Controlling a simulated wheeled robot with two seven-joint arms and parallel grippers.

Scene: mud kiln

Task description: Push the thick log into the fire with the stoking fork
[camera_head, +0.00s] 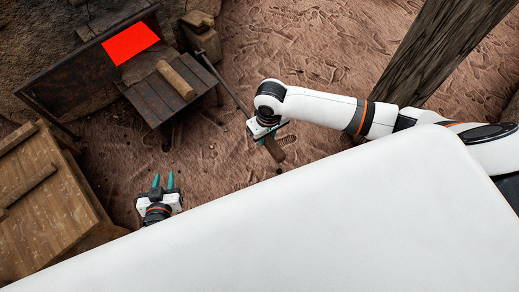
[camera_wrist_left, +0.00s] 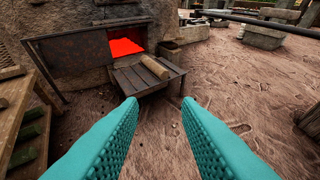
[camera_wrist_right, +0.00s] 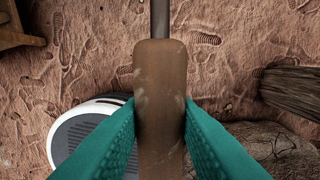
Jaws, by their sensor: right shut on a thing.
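My right gripper (camera_head: 268,138) is shut on the brown wooden handle of the stoking fork (camera_wrist_right: 158,95). The fork's dark shaft (camera_head: 228,88) runs up and left toward the ledge; its far end is hidden beside a block in the head view. My left gripper (camera_head: 163,182) is open and empty, low and left, its teal fingers apart (camera_wrist_left: 158,125).
The dark kiln door (camera_head: 70,80) stands swung open at the left of the opening. A wooden table (camera_head: 45,200) with a log on it is at the left. A thick post (camera_head: 435,50) rises at the upper right. Bare earth lies between.

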